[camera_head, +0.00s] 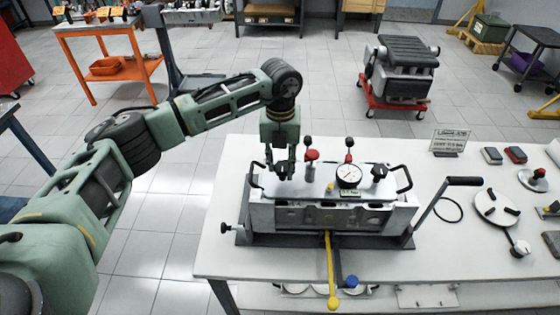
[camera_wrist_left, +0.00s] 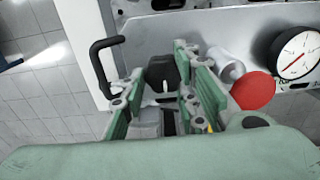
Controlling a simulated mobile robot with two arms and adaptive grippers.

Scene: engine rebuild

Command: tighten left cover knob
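The engine block with its grey cover (camera_head: 330,184) lies on the white table. My left gripper (camera_head: 280,174) points down at the left end of the cover. In the left wrist view its green fingers (camera_wrist_left: 160,88) stand apart on either side of a dark knob (camera_wrist_left: 161,70), the left cover knob. Whether the fingers touch the knob cannot be told. A like black knob, the right cover knob (camera_head: 379,172), stands at the cover's other end. My right gripper is not in view.
A red-topped knob (camera_head: 311,155) and a dial gauge (camera_head: 349,175) stand close right of the gripper. A black handle (camera_wrist_left: 104,62) rises to its left. A crank (camera_head: 462,182) and a yellow lever (camera_head: 331,285) stick out from the fixture. Loose parts lie at the table's right.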

